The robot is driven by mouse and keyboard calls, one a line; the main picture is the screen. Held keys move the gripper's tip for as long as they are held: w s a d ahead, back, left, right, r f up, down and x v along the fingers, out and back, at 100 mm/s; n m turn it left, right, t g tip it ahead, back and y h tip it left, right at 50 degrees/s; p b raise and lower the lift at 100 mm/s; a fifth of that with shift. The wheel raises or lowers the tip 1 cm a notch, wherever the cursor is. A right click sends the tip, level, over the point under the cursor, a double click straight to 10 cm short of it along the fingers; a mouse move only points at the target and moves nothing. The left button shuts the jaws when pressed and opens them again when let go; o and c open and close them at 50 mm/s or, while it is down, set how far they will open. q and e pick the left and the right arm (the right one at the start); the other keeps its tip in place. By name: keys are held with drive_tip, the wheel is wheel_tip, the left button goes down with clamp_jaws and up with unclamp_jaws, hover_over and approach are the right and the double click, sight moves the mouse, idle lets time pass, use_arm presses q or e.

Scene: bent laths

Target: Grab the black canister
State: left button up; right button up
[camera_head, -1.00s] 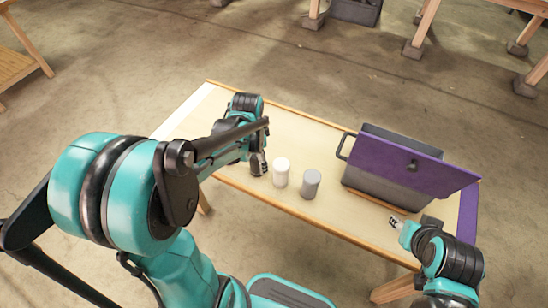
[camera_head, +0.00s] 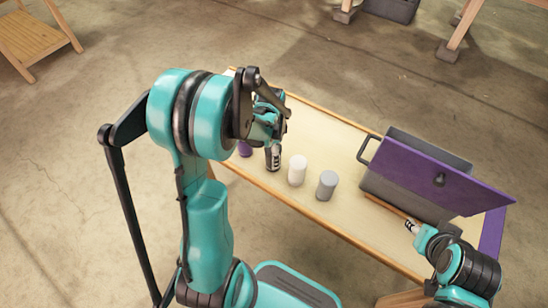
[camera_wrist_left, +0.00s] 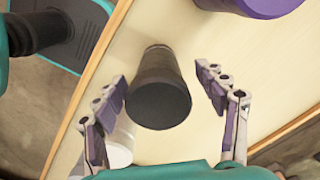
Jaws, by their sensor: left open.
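The black canister (camera_wrist_left: 160,95) shows in the left wrist view between the two fingers of my left gripper (camera_wrist_left: 163,76). The fingers are apart, with a visible gap on each side of it. In the head view my left gripper (camera_head: 273,157) is over the near edge of the table and hides most of the black canister. A white canister (camera_head: 297,171) stands just right of it, also partly visible in the wrist view (camera_wrist_left: 117,150). My right gripper (camera_head: 412,227) is by the table's right end; its finger opening is too small to judge.
A purple canister (camera_head: 245,149) stands left of the black one, and a grey canister (camera_head: 327,185) stands right of the white one. A dark grey box with a tilted purple lid (camera_head: 440,180) occupies the table's right side. The far middle of the table (camera_head: 325,140) is clear.

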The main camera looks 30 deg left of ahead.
use_arm(q)
wheel_tip(320, 180, down, 5)
drive_tip(key=shift+d+r+b, duration=0.15)
drive_tip(key=shift+r+b, duration=0.05)
drive_tip(key=shift+b, duration=0.85)
drive_tip(key=shift+r, duration=0.1)
drive_tip(key=c, duration=1.4)
drive_tip(key=shift+c, duration=0.2)
drive_tip(key=shift+r, duration=0.1)
